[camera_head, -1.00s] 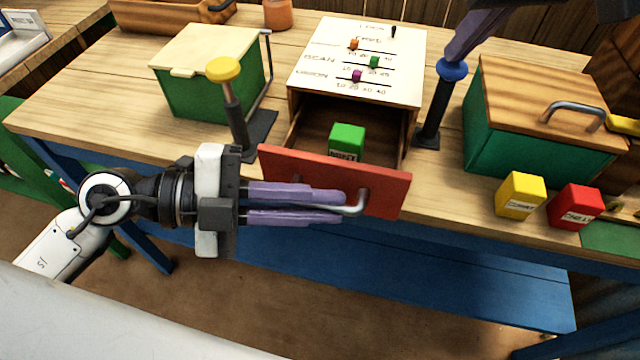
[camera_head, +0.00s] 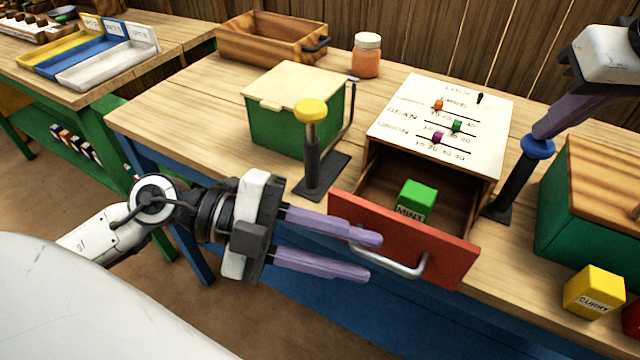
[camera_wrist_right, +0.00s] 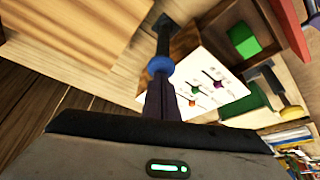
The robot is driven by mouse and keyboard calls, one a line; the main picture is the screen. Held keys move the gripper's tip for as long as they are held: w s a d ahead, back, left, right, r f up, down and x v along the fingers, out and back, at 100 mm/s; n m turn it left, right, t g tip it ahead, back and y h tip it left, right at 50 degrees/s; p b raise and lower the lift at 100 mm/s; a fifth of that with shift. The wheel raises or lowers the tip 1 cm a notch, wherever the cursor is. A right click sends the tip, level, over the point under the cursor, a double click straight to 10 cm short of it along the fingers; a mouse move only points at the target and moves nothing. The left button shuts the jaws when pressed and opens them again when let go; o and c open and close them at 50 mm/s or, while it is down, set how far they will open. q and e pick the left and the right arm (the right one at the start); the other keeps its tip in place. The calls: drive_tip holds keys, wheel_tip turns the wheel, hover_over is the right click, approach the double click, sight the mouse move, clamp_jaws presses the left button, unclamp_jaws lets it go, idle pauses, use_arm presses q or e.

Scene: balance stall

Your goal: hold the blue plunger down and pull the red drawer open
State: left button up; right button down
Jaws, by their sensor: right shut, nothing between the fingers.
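The red drawer (camera_head: 447,256) stands pulled out of its cabinet (camera_head: 440,115), with a green block labelled MINT (camera_head: 416,200) inside. Its metal handle (camera_head: 408,270) is on the front. My left gripper (camera_head: 372,258) is open in front of the drawer, its purple fingers spread above and below the left end of the handle. The blue plunger (camera_head: 537,147) stands right of the cabinet on a dark post. My right gripper (camera_head: 541,133) is shut and empty, its fingertips on the blue knob. The plunger also shows in the right wrist view (camera_wrist_right: 160,65), under the fingers.
A yellow-topped plunger (camera_head: 311,110) and a green box with a cream lid (camera_head: 290,85) stand left of the drawer. A green box with a wooden lid (camera_head: 570,215) and a yellow block (camera_head: 594,292) are at the right. A wooden tray (camera_head: 265,40) and a jar (camera_head: 366,55) stand behind.

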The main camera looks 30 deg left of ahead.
use_arm(q)
drive_tip(key=v, duration=0.8)
drive_tip(key=shift+a, duration=0.25)
